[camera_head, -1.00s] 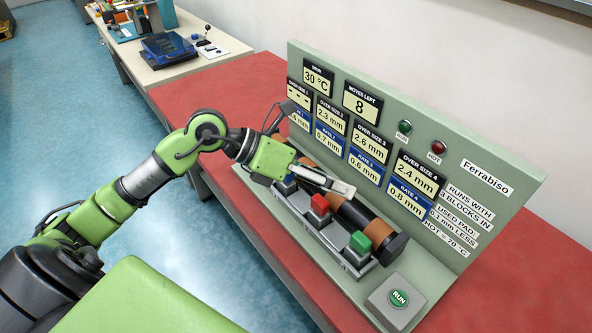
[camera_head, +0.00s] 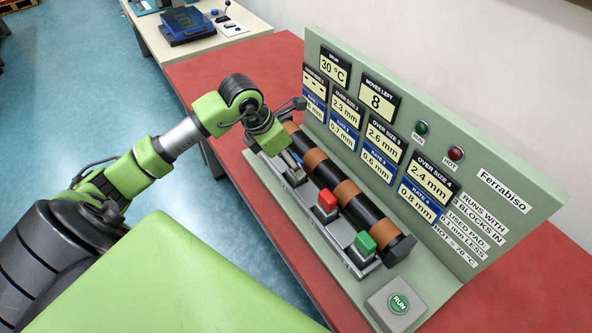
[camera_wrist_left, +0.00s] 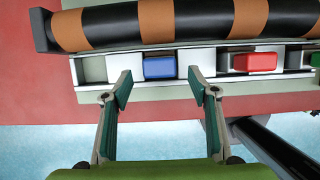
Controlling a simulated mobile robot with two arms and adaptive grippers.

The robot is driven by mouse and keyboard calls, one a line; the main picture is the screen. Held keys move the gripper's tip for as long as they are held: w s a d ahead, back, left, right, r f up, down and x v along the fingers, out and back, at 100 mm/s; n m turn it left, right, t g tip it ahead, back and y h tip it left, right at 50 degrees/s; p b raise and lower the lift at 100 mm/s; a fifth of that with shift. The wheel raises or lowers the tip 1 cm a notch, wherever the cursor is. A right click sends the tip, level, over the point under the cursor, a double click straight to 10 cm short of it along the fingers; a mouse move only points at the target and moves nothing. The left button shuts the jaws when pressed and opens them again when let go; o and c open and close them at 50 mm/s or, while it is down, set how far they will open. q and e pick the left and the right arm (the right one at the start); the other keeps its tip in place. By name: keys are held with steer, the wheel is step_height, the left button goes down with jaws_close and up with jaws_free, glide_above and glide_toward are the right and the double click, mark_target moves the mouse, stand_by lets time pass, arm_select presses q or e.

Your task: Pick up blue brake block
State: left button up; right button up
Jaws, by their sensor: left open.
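The blue brake block (camera_wrist_left: 160,67) sits in a slot of the grey rail (camera_wrist_left: 125,62), below the dark and orange roller (camera_wrist_left: 190,22). My left gripper (camera_wrist_left: 160,84) is open. Its fingertips stand to the left and right of the blue block in the wrist view, with gaps; I cannot tell how far down they reach. In the head view the left gripper (camera_head: 292,164) is over the far part of the rail and mostly hides the blue block. My right gripper is not in view.
A red block (camera_head: 327,201) and a green block (camera_head: 364,243) sit farther along the rail. The leftmost slot (camera_wrist_left: 93,69) in the wrist view is empty. A display panel (camera_head: 450,180) rises behind the roller. A RUN button box (camera_head: 398,304) stands at the near end.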

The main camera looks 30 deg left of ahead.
arm_select(q)
steer(key=shift+w+d+f+p, duration=0.2)
steer(key=shift+w+f+p, duration=0.05)
steer(key=shift+f+p, duration=0.25)
steer(key=p+x, duration=0.1)
steer(key=x, duration=0.2)
steer(key=shift+w+f, duration=0.3)
steer(key=shift+f, duration=0.25)
steer(key=c, duration=1.4)
